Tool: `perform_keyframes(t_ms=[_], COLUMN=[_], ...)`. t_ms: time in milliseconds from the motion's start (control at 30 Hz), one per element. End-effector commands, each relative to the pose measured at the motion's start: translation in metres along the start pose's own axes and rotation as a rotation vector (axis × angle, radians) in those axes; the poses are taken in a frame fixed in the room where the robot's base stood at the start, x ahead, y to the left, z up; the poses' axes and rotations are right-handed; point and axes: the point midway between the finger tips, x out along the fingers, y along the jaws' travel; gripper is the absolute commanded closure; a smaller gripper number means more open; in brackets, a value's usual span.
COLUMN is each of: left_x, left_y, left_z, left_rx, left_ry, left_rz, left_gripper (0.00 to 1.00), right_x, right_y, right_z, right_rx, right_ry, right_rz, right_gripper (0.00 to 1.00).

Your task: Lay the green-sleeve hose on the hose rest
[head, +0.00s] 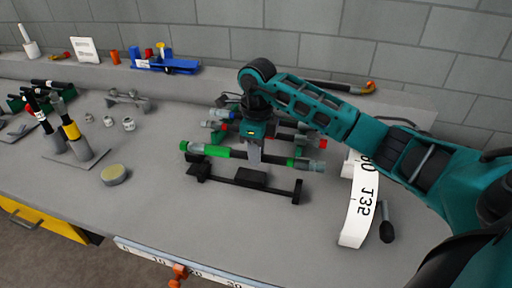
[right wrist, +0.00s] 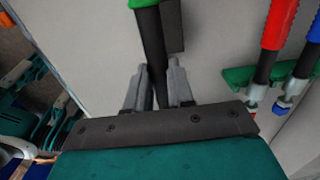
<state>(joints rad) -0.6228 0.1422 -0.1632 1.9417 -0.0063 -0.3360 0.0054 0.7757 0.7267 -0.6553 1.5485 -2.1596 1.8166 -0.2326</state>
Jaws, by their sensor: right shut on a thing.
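The green-sleeve hose (head: 215,151) is a black hose with bright green sleeves and a grey fitting at its right end. My right gripper (head: 253,158) points down and is shut on its black middle part. In the right wrist view the black hose (right wrist: 152,50) runs between the two fingers (right wrist: 157,92). The hose rest (head: 265,186) is a low black stand with a raised support at each end. The hose lies above and along it, roughly level. A gap shows under its right part; I cannot tell whether the left part touches. My left gripper is out of view.
Red-ended and blue-ended hoses lie just behind, on a green holder (right wrist: 238,77). A white numbered strip (head: 357,211) and a dark-handled tool (head: 387,230) lie to the right. A yellow-topped disc (head: 115,174) is at the left. The bench in front of the rest is clear.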

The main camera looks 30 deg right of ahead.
Motion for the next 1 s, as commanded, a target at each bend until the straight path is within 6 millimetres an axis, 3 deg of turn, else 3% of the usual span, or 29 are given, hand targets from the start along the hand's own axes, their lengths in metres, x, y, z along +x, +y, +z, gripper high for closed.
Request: perform_keyframes(t_ms=[267, 500, 1000], left_x=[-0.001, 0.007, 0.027], left_y=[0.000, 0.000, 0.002], left_z=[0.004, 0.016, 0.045], left_rx=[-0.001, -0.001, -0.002], left_ry=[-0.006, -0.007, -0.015], left_rz=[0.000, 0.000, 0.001], left_gripper=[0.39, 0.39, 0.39], right_x=[-0.002, 0.001, 0.048], right_y=[0.000, 0.002, 0.002], right_z=[0.001, 0.000, 0.000], right_rx=[-0.001, -0.008, -0.004], right_ry=[-0.008, -0.058, -0.055], right_rz=[-0.011, -0.127, -0.117], right_gripper=[1.00, 1.00, 1.00])
